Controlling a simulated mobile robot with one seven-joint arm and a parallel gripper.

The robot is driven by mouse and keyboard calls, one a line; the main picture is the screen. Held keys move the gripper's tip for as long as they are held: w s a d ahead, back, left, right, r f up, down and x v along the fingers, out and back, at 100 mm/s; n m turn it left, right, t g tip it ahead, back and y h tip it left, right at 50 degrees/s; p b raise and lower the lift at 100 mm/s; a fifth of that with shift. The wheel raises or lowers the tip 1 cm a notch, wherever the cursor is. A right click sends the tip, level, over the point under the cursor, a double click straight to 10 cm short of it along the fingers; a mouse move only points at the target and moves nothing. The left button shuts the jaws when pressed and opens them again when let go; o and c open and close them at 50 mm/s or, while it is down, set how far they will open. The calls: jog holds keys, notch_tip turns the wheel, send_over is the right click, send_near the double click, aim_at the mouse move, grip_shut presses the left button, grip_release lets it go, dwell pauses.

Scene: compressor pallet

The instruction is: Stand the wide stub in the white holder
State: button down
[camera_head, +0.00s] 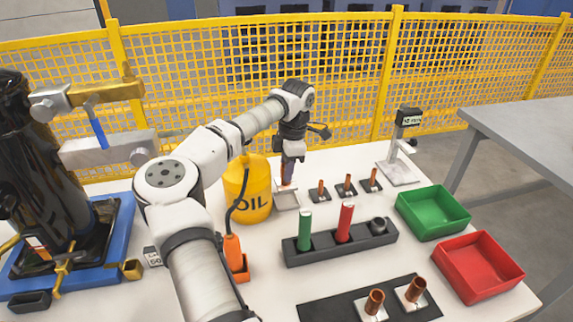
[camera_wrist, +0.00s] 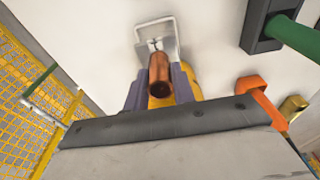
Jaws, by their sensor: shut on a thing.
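My gripper (camera_head: 290,162) is at the back of the table, pointing down, shut on a copper stub (camera_head: 287,181). In the wrist view the copper stub (camera_wrist: 159,76) sits between the two fingers of my gripper (camera_wrist: 161,92), its near end facing the camera. Its far end is at a pale square holder (camera_wrist: 158,27), which also shows below the gripper in the head view (camera_head: 289,203). I cannot tell whether the stub touches the holder or is just above it.
A yellow oil can (camera_head: 249,195) stands close left of the gripper. Several thin copper stubs (camera_head: 347,184) stand to the right. A dark rack (camera_head: 330,250) with green and red cylinders is in front. Two wide copper stubs (camera_head: 374,302) stand on a black mat (camera_head: 330,311).

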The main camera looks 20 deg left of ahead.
aim_at(287, 186)
jog(key=shift+f+b, duration=0.85)
jog(key=shift+f, duration=1.85)
jog(key=shift+f, duration=0.55)
jog(key=c, duration=1.1)
grip_release()
jog(key=r, duration=0.4)
jog(key=d+r+b, duration=0.1)
jog(key=r, duration=0.4)
jog(key=w+r, duration=0.1)
jog(key=r, duration=0.3)
jog(key=shift+d+r, duration=0.2)
jog(key=shift+r, duration=0.15)
